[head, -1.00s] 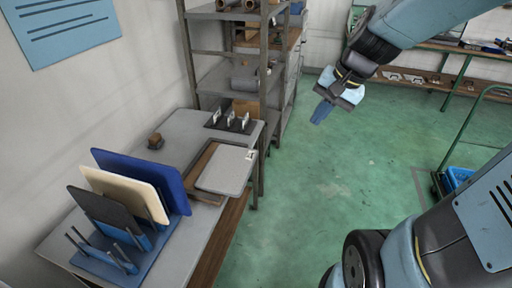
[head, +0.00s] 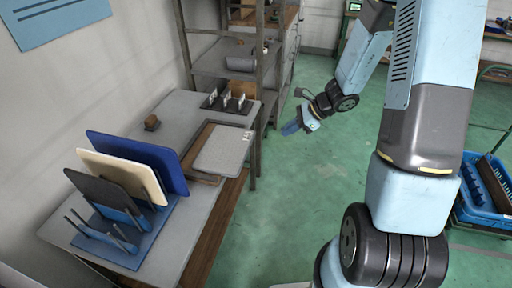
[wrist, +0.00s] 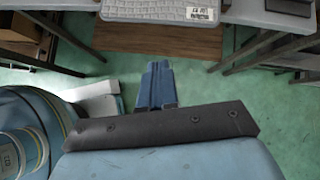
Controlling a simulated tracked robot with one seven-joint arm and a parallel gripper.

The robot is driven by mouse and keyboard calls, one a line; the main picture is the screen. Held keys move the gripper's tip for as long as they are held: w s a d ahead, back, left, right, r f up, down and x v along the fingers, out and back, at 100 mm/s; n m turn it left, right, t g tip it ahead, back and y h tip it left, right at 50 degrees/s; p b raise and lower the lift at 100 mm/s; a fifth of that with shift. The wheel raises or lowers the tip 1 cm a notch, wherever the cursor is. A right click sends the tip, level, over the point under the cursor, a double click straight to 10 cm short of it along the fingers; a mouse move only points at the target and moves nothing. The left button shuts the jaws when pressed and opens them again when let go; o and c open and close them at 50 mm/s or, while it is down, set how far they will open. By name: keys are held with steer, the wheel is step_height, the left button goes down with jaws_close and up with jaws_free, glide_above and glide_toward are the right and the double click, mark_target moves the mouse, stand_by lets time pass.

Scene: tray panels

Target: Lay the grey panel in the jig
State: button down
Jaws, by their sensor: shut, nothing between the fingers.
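A light grey panel (head: 223,152) with a small printed label lies over the brown wooden jig (head: 188,160) on the grey table. It sits offset to the right, leaving the jig's left part bare, and I cannot tell whether it is seated. Its labelled edge (wrist: 160,10) shows at the top of the wrist view. A dark grey panel (head: 95,192) stands in a blue rack beside a cream and a blue panel. My gripper (head: 290,128) is shut and empty, over the floor to the right of the table. Its blue fingers (wrist: 156,85) are together in the wrist view.
The blue rack (head: 140,245) stands at the table's near left, with empty slots at its front. A small brown block (head: 152,123) and a dark holder with upright pieces (head: 226,102) are farther back. Metal shelves (head: 225,55) stand behind.

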steer(key=w+a+f+m, duration=0.2)
steer(key=w+a+f, duration=0.1)
steer(key=a+f, duration=0.7)
steer(key=shift+a+f, duration=0.25)
steer(key=shift+f, duration=0.05)
steer(key=shift+w, duration=0.2)
stand_by(0.4)
